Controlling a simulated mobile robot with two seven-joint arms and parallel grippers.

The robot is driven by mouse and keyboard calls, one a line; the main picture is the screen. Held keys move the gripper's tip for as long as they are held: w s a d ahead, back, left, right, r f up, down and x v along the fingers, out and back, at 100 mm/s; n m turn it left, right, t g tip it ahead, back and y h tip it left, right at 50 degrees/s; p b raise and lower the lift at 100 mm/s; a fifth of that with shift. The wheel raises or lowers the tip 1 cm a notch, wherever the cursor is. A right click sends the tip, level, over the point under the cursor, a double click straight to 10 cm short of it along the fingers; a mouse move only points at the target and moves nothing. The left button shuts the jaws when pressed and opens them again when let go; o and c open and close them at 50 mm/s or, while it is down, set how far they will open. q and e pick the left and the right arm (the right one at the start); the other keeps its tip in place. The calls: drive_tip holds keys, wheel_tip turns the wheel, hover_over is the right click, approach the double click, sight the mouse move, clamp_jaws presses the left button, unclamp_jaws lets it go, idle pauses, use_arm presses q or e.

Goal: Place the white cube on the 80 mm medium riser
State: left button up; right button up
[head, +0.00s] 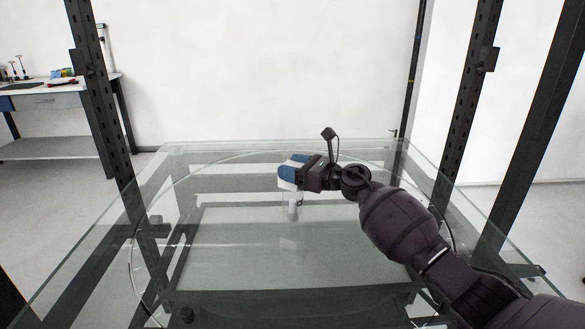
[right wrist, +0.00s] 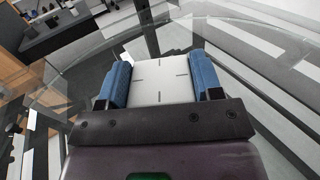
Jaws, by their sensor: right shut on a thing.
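My right gripper (head: 291,171) is over the middle of the glass turntable, its blue fingers shut on the white cube. In the right wrist view the white cube (right wrist: 161,81), with short dark marks on its face, lies between the two blue fingers of my right gripper (right wrist: 163,72). A small pale, partly see-through upright piece (head: 294,208), perhaps the riser, shows just below the gripper. I cannot tell whether the cube touches it. My left gripper is not in view.
The round glass turntable top (head: 225,215) is otherwise clear. Dark upright frame posts (head: 100,100) stand at left and right (head: 470,100). A workbench (head: 60,100) with small items stands at the far left, well apart.

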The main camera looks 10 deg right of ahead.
drive_tip(key=shift+f, duration=0.25)
drive_tip(key=o, duration=1)
drive_tip(key=shift+r, duration=0.1)
drive_tip(key=shift+r, duration=0.15)
drive_tip(key=shift+s+d, duration=0.1)
drive_tip(key=shift+d, duration=0.05)
drive_tip(key=shift+p+v, duration=0.85)
drive_tip(key=shift+v, duration=5)
